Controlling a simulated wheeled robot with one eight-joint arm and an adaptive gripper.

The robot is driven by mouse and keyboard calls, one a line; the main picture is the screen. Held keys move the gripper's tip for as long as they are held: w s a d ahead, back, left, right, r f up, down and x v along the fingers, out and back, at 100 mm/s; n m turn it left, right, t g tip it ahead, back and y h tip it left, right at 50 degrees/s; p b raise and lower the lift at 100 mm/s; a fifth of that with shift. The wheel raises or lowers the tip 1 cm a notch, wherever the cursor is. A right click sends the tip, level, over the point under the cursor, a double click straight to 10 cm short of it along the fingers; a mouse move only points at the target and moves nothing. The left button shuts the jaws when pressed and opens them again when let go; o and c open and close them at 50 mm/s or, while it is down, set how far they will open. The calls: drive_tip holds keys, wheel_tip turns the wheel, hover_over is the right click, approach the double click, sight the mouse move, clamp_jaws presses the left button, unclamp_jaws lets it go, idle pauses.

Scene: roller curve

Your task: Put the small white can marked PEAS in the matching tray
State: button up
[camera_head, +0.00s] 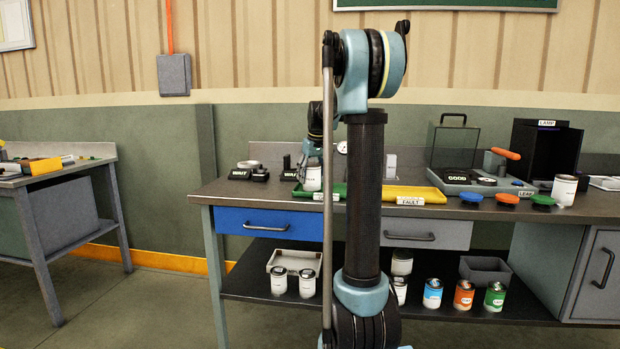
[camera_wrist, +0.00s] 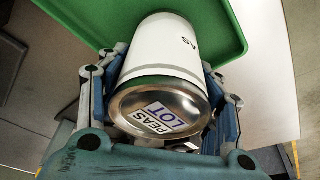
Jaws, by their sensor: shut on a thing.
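The small white can (camera_wrist: 165,60) is held between the fingers of my gripper (camera_wrist: 163,75). Its metal end faces the wrist camera and bears a label reading PEAS LOT. In the head view the can (camera_head: 313,178) is upright below my gripper (camera_head: 313,160), at the green tray on the bench. The green tray (camera_head: 300,193) is partly hidden behind my arm; its label is not readable. The tray also shows in the wrist view (camera_wrist: 232,22), beyond the can. I cannot tell whether the can touches the tray floor.
A yellow tray marked FAULT (camera_head: 425,194) lies right of my arm. Black WAIT pieces (camera_head: 240,173) stand to the left. A GOOD-marked station (camera_head: 475,182), coloured discs (camera_head: 507,198) and another white can (camera_head: 564,190) are to the right. More cans (camera_head: 432,293) stand on the lower shelf.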

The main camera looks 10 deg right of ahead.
drive_tip(key=o, duration=1.5)
drive_tip(key=shift+r, duration=0.1)
drive_tip(key=v, duration=1.2)
drive_tip(key=s+f+m, duration=0.1)
drive_tip(key=s+f, duration=1)
drive_tip(key=s, duration=0.3)
drive_tip(key=s+f+m, duration=0.1)
drive_tip(key=s+f, duration=0.9)
drive_tip(key=s, duration=0.4)
drive_tip(key=s+f+m+h, duration=0.1)
drive_tip(key=s+f, duration=1)
drive_tip(key=s, duration=0.3)
drive_tip(key=shift+s+a+f+m+g, duration=0.2)
drive_tip(key=shift+a+f+m+g, duration=0.1)
drive_tip(key=shift+a, duration=0.05)
